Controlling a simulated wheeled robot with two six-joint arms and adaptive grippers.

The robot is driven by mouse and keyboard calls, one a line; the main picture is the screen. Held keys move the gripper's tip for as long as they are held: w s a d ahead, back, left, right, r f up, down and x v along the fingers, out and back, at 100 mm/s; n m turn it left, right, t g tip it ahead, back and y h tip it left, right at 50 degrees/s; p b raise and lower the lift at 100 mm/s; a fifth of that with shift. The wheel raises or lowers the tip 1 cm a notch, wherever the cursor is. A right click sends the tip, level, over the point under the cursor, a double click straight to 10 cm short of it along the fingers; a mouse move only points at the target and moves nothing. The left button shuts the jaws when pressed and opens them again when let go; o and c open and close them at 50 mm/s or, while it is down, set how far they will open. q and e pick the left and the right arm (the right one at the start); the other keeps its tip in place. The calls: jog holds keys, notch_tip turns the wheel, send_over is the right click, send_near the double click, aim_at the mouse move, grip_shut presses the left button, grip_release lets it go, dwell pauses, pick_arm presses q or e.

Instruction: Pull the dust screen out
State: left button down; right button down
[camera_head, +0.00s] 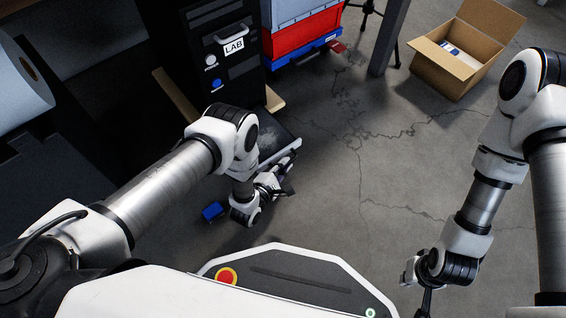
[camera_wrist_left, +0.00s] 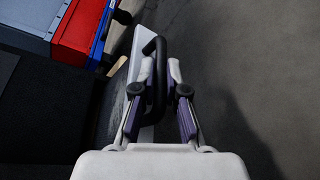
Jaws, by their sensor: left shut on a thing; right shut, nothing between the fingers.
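The dust screen (camera_head: 286,131) is a dark flat panel with a pale dusty patch and a light front edge. It juts out from the bottom of the black tower labelled LAB (camera_head: 205,55); my left arm partly covers it. My left gripper (camera_head: 281,172) is at its front edge. In the left wrist view, my left gripper (camera_wrist_left: 160,72) is shut on the screen's black handle (camera_wrist_left: 159,90), beside its white front edge (camera_wrist_left: 145,42). My right gripper (camera_head: 426,296) is low at the right, shut and empty, its tips cut off by the frame.
Red and grey crates (camera_head: 305,35) stand on a blue base right of the tower. An open cardboard box (camera_head: 440,72) sits at the back right, beyond a dark post (camera_head: 388,38). A small blue object (camera_head: 213,211) lies on the floor. The cracked floor in the middle is clear.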

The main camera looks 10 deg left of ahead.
pick_arm(q)
jog(key=c, duration=1.5)
grip_release()
jog(key=shift+s, duration=0.1)
jog(key=v, duration=1.2)
jog(key=shift+a, duration=0.1)
jog(key=shift+f, duration=0.1)
